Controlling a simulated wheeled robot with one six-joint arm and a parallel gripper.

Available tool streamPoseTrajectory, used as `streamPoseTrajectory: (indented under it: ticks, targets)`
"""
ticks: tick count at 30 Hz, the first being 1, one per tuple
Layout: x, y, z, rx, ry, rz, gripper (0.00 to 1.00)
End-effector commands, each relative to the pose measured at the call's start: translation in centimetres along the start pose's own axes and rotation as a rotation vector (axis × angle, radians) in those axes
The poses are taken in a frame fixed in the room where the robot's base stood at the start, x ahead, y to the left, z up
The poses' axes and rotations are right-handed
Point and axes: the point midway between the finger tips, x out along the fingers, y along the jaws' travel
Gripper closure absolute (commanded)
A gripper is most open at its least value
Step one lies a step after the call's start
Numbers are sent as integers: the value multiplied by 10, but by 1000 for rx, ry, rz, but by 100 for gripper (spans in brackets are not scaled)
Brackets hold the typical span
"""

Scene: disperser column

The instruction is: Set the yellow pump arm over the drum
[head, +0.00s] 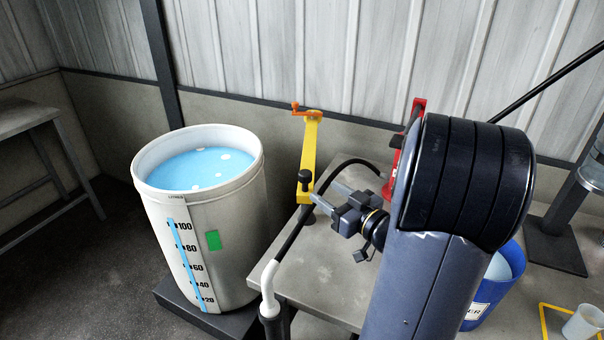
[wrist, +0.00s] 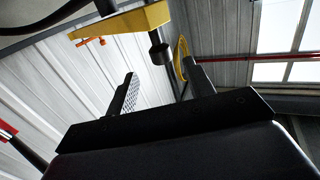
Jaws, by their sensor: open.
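The yellow pump arm (head: 309,150) lies beside the drum, to its right, and points toward the wall. It has a black knob (head: 305,177) at its near end and an orange handle (head: 305,112) at its far end. The white drum (head: 232,255) holds blue liquid and stands left of the table. My gripper (head: 318,192) is open and empty, close to the knob. In the wrist view, the yellow arm (wrist: 125,22) crosses the top, and the knob (wrist: 159,52) lies just beyond the gap between my fingertips (wrist: 160,69).
A grey table (head: 318,262) stands under my gripper, with a black hose (head: 292,225) running over it to a white nozzle. A red part (head: 395,155) stands behind my arm. A blue bucket (head: 492,292) is at right. Another table (head: 30,118) is at far left.

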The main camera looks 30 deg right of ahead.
Motion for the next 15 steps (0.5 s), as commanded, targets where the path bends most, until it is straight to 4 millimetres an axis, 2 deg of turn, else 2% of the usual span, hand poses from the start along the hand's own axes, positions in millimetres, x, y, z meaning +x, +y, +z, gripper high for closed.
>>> streamPoseTrajectory:
  ticks: [9,15]
  targets:
    - [56,-1,-1,-1,0,-4,50]
    - [79,-1,-1,0,0,-2,50]
